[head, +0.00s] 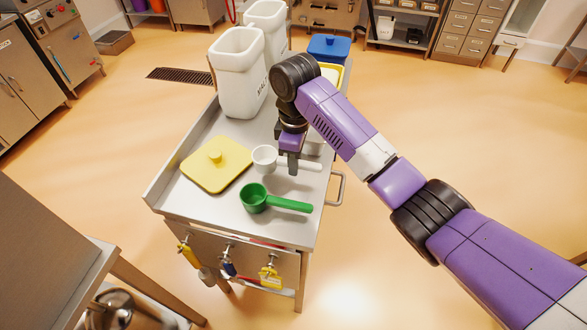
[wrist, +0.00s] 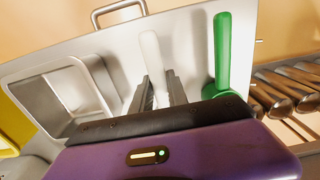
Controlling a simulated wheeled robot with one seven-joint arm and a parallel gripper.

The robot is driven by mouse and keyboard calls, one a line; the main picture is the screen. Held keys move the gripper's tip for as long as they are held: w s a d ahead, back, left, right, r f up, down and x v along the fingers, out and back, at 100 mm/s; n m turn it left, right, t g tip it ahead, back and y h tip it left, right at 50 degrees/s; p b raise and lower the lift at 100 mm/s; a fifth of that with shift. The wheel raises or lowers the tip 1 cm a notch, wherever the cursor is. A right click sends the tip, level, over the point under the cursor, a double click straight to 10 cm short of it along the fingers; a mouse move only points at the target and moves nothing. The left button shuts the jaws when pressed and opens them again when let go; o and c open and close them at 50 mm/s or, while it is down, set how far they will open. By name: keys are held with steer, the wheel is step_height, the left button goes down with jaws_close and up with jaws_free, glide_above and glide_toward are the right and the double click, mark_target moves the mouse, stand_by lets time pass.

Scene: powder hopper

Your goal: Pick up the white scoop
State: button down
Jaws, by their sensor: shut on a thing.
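The white scoop (head: 264,158) is on the steel cart top, its bowl to the left of my gripper and its handle reaching out to the right. My gripper (head: 292,168) points down over the scoop, its fingers shut on the handle. In the wrist view, the pale handle (wrist: 150,48) runs up from between the two dark fingers (wrist: 160,92); the bowl is hidden behind the gripper body. I cannot tell whether the scoop still touches the cart top.
A green scoop (head: 254,198) lies close in front of the white one. A yellow lid (head: 216,166) lies to the left. White bins (head: 238,75) and a blue-lidded container (head: 328,48) stand behind. A metal pan (wrist: 68,98) is left of the fingers in the wrist view.

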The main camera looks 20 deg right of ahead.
step_height(320, 180, up, 17)
steer(key=p, duration=0.4)
steer(key=shift+f, duration=0.15)
